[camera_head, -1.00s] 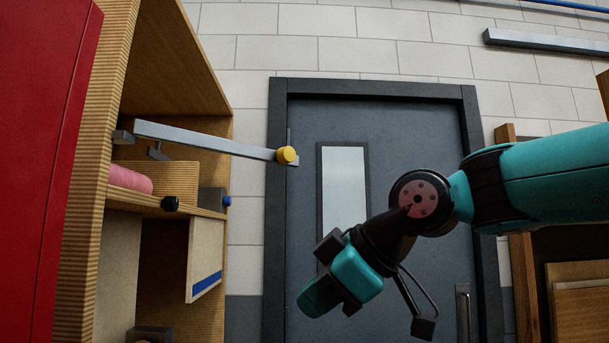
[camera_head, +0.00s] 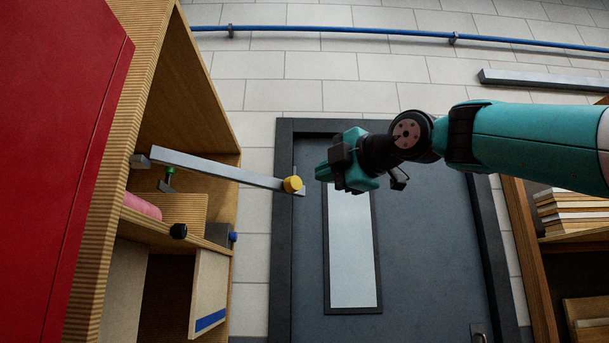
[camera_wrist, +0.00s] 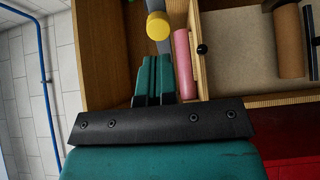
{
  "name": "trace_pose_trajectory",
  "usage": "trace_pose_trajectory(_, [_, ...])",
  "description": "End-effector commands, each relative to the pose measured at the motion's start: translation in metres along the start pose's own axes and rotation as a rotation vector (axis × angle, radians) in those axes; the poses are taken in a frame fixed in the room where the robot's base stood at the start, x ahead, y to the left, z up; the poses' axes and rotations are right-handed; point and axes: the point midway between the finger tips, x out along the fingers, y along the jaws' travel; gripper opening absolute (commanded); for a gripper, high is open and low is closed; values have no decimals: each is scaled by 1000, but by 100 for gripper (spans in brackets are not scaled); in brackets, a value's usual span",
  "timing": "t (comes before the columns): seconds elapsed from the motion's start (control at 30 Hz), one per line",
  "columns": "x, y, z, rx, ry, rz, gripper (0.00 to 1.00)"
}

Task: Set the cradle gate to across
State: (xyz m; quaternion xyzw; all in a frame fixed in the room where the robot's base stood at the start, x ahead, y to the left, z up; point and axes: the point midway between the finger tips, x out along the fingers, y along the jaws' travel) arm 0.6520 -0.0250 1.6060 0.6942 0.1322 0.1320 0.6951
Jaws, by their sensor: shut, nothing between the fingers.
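The cradle gate is a grey metal bar (camera_head: 215,168) with a yellow knob (camera_head: 292,184) at its free end. In the head view it sticks out from the wooden cabinet (camera_head: 190,60) toward the right, in front of the door. My gripper (camera_head: 320,172) is shut and empty, just right of the yellow knob in that picture, its fingers pointing left. In the wrist view the closed fingers (camera_wrist: 153,75) point up toward the yellow knob (camera_wrist: 158,25), with a gap between. The bar's far end is partly hidden behind the knob there.
A pink roll (camera_head: 142,205) lies on the shelf below the bar. A black knob (camera_head: 179,231) and a blue knob (camera_head: 233,237) stick out at the shelf. A red panel (camera_head: 55,120) stands at left. A shelf with books (camera_head: 570,215) is at right.

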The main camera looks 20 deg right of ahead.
Motion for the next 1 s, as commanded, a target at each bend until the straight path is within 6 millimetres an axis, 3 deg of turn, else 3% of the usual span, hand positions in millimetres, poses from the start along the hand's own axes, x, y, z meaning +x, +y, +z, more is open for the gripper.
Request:
trace_pose_trajectory(0.1, [26, 3, -1, 2, 4, -2, 0])
trace_pose_trajectory(0.3, [53, 2, 0, 2, 1, -1, 0])
trace_pose_trajectory(1.0, [73, 2, -7, 2, 37, -1, 0])
